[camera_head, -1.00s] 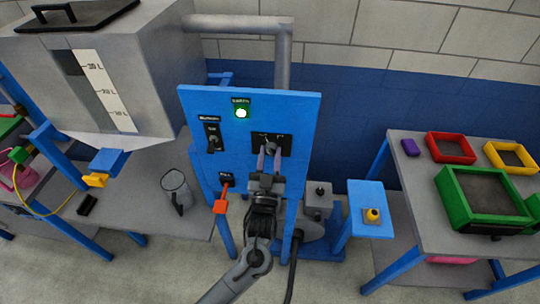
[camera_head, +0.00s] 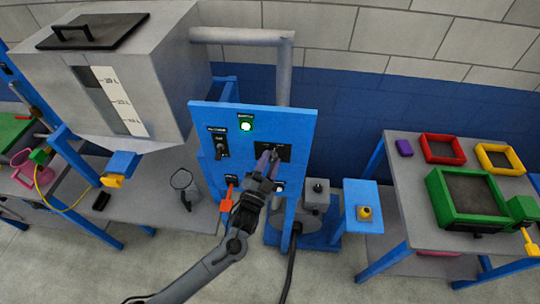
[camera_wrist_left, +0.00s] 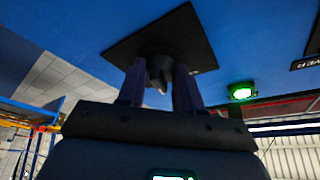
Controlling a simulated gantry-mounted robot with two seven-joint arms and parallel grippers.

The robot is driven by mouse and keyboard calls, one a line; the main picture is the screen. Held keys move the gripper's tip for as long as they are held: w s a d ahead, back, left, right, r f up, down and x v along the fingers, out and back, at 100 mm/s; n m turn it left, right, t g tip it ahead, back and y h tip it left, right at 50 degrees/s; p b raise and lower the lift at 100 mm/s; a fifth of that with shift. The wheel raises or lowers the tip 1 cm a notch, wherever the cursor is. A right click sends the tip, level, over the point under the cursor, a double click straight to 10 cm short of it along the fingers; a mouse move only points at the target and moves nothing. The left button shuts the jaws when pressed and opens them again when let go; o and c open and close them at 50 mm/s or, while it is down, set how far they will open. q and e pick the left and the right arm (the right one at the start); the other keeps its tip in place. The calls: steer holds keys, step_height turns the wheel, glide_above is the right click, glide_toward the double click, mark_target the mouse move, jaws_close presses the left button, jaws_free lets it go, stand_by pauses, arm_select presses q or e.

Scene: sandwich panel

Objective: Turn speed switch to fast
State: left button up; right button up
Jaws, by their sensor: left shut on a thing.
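The blue control panel (camera_head: 300,125) stands upright in the middle of the head view. The speed switch is a dark knob on a black plate (camera_head: 286,150) at the panel's right side. My left gripper (camera_head: 268,160) reaches up to it, its purple fingers shut on the knob. In the left wrist view the fingers (camera_wrist_left: 159,84) stand either side of the dark knob (camera_wrist_left: 158,65), in front of its black plate (camera_wrist_left: 120,48). The plate's lettering is hidden or too small to read. My right gripper is in neither view.
A lit green lamp (camera_head: 246,126) and another black switch (camera_head: 220,145) are on the panel. A red-orange lever (camera_head: 227,203) sticks out below, close to my left arm. A grey jug (camera_head: 184,188) stands left; a table (camera_head: 395,215) with coloured trays stands right.

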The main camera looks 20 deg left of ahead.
arm_select(q)
steer(key=m+p, duration=0.1)
steer(key=m+h+p, duration=0.1)
steer(key=m, duration=0.1)
steer(key=shift+a+r+g, duration=0.1)
steer(key=shift+r+g, duration=0.15)
steer(key=shift+g, duration=0.15)
steer(key=shift+f+m+p, duration=0.1)
steer(key=shift+m+p, duration=0.3)
steer(key=shift+p, duration=0.1)
steer(key=o, duration=1)
steer(key=shift+o, duration=0.2)
steer(key=b+v, duration=0.1)
steer(key=v, duration=1)
steer(key=shift+b, duration=0.35)
